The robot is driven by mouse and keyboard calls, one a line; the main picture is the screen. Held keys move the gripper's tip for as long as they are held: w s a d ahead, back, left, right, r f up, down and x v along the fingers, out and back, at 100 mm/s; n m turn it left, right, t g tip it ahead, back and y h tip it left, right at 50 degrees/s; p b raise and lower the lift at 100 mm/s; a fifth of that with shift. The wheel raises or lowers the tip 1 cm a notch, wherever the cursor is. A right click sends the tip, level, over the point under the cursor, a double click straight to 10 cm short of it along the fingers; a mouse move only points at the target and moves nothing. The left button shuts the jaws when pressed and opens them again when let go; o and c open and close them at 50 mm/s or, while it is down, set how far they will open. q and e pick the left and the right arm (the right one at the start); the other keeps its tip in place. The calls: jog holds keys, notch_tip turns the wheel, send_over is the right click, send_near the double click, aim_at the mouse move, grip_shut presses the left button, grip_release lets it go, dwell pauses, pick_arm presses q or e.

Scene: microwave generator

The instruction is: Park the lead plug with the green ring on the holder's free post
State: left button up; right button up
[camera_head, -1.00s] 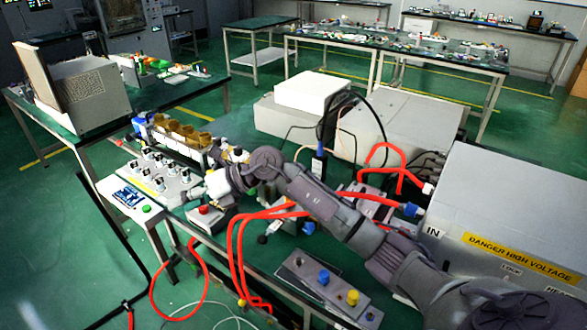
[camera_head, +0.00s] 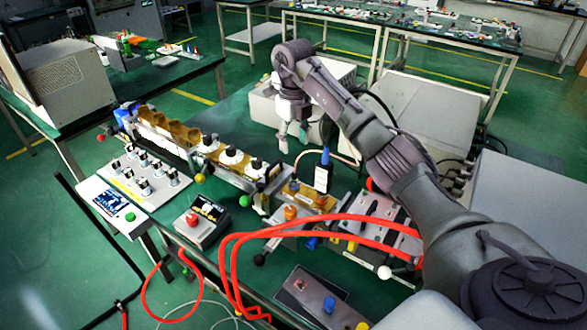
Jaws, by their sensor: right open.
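My right gripper (camera_head: 293,143) is open and empty. It points down beyond the bench equipment, near the grey box at the back, apart from the leads. The holder appears to be the grey plate (camera_head: 294,297) at the front edge of the bench. A blue plug (camera_head: 329,304) and a yellow plug (camera_head: 362,326) stand on it; a small post (camera_head: 299,284) at its left end looks bare. Thick red leads (camera_head: 330,219) run across the bench and hang over its front edge. I cannot make out which plug has a green ring. My left gripper is not in view.
A small meter box with a red knob (camera_head: 192,219) and a panel of switches (camera_head: 143,172) stand at the left. A grey cabinet (camera_head: 516,210) is at the right. My right arm spans the right side.

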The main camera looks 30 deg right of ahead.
aim_at(294, 173)
jog(key=f, duration=0.1)
jog(key=f+p, duration=0.1)
jog(key=f, duration=0.1)
jog(key=shift+s+a+f, duration=0.2)
jog(key=shift+s, duration=0.2)
notch_tip(294, 173, down, 2)
jog(key=shift+w+d+f, duration=0.1)
jog(key=shift+w+f, duration=0.05)
jog(key=f, duration=0.1)
jog(key=f+p, duration=0.1)
jog(key=f, duration=0.1)
jog(key=shift+w+d+f, duration=0.15)
jog(key=shift+w, duration=0.05)
jog(key=shift+f, duration=1.4)
jog(key=shift+c, duration=0.2)
jog(key=c, duration=0.5)
grip_shut()
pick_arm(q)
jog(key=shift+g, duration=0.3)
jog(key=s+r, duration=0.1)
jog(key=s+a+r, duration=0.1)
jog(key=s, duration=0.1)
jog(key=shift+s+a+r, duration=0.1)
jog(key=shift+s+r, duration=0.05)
